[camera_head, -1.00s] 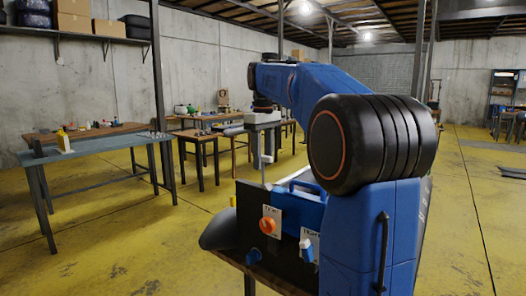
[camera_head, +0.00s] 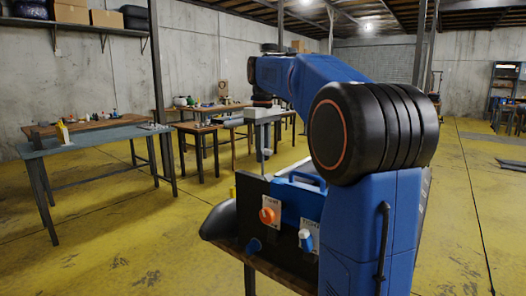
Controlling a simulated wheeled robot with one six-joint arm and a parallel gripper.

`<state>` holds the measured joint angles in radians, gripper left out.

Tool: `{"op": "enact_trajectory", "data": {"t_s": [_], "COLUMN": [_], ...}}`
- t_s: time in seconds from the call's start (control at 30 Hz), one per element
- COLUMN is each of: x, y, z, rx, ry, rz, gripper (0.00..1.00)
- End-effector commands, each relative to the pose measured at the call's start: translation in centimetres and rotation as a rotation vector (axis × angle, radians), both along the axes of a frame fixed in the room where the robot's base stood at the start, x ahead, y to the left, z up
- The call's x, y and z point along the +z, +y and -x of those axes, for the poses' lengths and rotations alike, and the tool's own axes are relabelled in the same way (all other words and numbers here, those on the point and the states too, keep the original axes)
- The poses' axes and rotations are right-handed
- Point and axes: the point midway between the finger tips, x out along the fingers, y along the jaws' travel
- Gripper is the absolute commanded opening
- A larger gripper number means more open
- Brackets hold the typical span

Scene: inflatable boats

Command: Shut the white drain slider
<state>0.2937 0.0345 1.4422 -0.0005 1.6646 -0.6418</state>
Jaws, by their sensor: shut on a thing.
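My blue arm (camera_head: 312,80) rises at the right and reaches away over a dark panel. Its far end bends down at a black wrist (camera_head: 262,99). I cannot make out my gripper or its jaws below that wrist. The dark panel (camera_head: 285,235) stands in front of me, with an orange knob (camera_head: 267,215) at its upper left. A white and blue control (camera_head: 305,240) sits at the right on a pale labelled plate. I cannot tell the white drain slider apart from these fittings.
A blue handled case (camera_head: 297,197) stands behind the panel, and a dark grey rounded part (camera_head: 219,222) juts out left. A grey-topped table (camera_head: 95,142) stands at the left, with several more tables behind. Yellow floor (camera_head: 120,230) is clear at the left and right.

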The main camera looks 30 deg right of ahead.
Motion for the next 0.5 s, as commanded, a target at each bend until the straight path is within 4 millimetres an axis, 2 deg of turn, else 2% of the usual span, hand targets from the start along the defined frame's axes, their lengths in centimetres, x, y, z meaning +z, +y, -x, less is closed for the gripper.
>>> {"op": "enact_trajectory", "data": {"t_s": [0.5], "x": [-1.7], "y": [0.1], "z": [0.0], "rx": [0.001], "ry": [0.001], "rz": [-0.002], "gripper": [0.00]}}
